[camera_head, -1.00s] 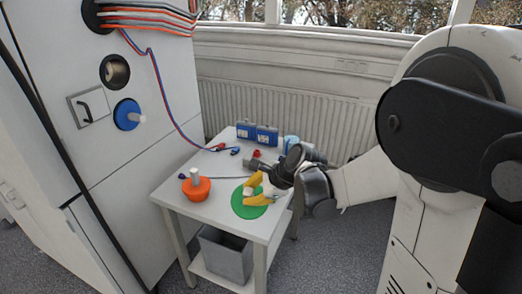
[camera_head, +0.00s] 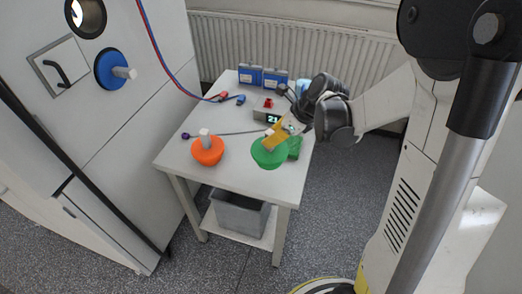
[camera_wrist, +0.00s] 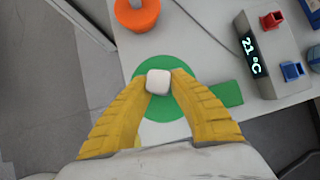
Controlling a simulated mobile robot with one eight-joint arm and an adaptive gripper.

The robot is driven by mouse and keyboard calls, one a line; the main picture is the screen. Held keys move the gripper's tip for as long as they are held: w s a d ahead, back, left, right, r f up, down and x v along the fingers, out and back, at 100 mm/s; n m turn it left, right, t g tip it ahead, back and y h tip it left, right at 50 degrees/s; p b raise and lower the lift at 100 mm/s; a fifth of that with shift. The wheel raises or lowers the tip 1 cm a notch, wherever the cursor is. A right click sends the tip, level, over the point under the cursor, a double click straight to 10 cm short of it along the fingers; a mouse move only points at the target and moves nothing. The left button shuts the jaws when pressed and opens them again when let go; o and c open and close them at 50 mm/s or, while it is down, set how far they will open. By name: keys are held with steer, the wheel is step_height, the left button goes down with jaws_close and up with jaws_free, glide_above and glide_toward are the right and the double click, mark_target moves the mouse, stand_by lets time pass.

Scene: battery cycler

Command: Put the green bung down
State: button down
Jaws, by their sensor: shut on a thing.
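The green bung (camera_head: 268,153) is a green disc with a whitish peg handle. It is at the right front part of the white table (camera_head: 222,170), near the front edge. My gripper (camera_head: 273,141) has its yellow fingers shut on the handle. In the wrist view the green bung (camera_wrist: 153,110) is below the fingers, and its white handle (camera_wrist: 158,82) is between the fingertips of my gripper (camera_wrist: 158,81). I cannot tell whether the disc touches the table. A green flat piece (camera_wrist: 226,93) shows beside the disc, partly behind it.
An orange bung (camera_head: 207,151) stands left of the green one. A temperature display box (camera_head: 269,112), blue boxes (camera_head: 262,77), connectors and a thin rod (camera_head: 225,133) lie farther back. A blue bung (camera_head: 112,70) sits in the cabinet wall. A grey bin (camera_head: 240,212) is under the table.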

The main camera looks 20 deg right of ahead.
mark_target(262, 149)
steer(key=a+f, duration=0.1)
steer(key=w+a+f, duration=0.1)
steer(key=shift+a+b, duration=0.35)
steer(key=shift+a, duration=0.05)
step_height(262, 149, down, 4)
steer(key=shift+r+b, duration=0.1)
steer(key=shift+b, duration=0.95)
steer(key=c, duration=1.3)
jaws_free()
